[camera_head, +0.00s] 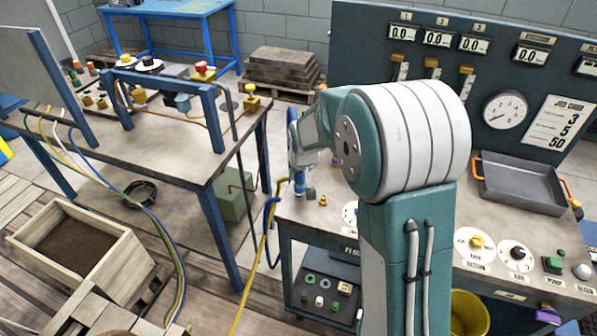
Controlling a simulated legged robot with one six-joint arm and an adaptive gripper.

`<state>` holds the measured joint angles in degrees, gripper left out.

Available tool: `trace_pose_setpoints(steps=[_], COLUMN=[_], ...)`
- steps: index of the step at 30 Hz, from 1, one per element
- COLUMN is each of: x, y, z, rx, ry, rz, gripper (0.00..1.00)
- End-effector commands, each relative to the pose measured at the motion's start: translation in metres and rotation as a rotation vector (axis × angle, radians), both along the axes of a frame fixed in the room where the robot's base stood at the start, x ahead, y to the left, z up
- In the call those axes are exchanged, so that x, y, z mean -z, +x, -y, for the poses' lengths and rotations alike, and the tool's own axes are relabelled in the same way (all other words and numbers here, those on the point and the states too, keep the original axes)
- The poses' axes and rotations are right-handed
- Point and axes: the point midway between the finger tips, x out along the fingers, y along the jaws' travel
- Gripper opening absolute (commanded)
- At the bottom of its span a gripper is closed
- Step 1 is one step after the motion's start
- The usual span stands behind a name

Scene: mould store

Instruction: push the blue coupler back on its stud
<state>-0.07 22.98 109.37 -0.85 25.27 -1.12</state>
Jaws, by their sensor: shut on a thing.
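My gripper (300,165) points down over the left end of the control bench, partly hidden behind my own arm. It is shut on the blue coupler (299,185), which shows just below the fingers, close above or at the bench top. A blue hose (269,218) hangs over the bench edge beside it. A small brass fitting (323,201) stands on the bench to the right of the coupler. I cannot tell which stud belongs to the coupler, or whether the two touch.
The control bench (520,225) carries a grey tray (522,181) with orange handles, knobs and buttons. A gauge panel (440,20) stands behind. A blue-framed workbench (185,150) is at left, with a wooden planter box (125,265) before it. A yellow hose (252,275) runs down between the benches.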

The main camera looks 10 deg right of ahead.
Motion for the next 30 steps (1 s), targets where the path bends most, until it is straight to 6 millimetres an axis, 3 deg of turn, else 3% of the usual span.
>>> trace_pose_setpoints(steps=[30], x=[0.0082], y=[0.0000], z=[0.0001], rx=[0.000], ry=[0.000], rz=[0.000], gripper=[0.00])
